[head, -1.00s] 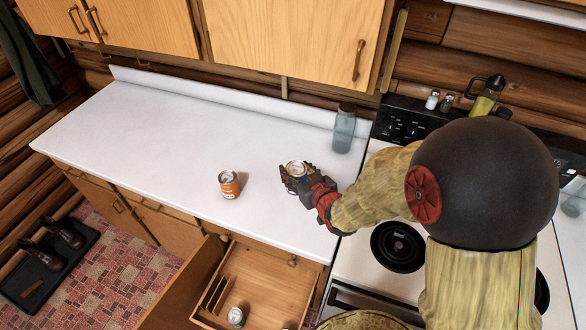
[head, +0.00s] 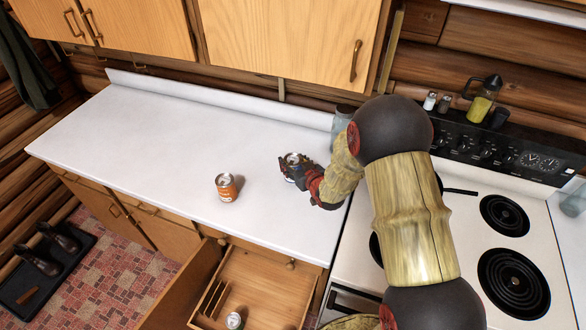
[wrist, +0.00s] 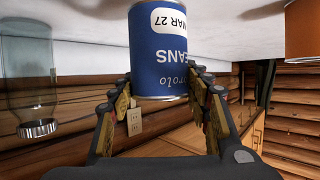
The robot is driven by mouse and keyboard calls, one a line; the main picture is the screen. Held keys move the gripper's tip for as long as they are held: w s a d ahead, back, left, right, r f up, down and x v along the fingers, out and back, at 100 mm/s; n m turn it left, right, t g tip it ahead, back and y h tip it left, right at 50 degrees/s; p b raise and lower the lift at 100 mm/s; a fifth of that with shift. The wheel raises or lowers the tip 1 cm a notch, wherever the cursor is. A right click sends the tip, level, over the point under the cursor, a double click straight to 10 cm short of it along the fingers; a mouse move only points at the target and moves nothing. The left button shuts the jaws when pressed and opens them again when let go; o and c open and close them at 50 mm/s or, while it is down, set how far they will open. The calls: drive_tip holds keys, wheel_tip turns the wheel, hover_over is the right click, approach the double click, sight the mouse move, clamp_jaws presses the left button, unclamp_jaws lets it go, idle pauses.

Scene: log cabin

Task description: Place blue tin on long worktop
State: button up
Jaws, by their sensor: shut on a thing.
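The blue tin (wrist: 158,52) is between the fingers of my gripper (wrist: 160,105) in the wrist view, upside down in that picture, with a white label. In the head view my gripper (head: 299,172) is shut on the tin (head: 293,160) at the right part of the long white worktop (head: 140,130). The tin's silver lid faces up, and the fingers hide most of its side. It is at or very near the worktop surface; I cannot tell whether it touches.
An orange tin (head: 227,188) stands on the worktop left of my gripper. A glass jar (head: 342,119) is behind, partly hidden by my arm. Below, an open drawer (head: 265,290) holds a tin (head: 234,320). The stove (head: 470,235) is right. The worktop's left half is clear.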

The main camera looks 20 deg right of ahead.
drive_tip(key=shift+w+f, duration=0.35)
drive_tip(key=shift+f, duration=1.45)
drive_tip(key=shift+f+b, duration=0.15)
drive_tip(key=shift+b, duration=0.15)
drive_tip(key=o, duration=1.5)
drive_tip(key=shift+f, duration=0.1)
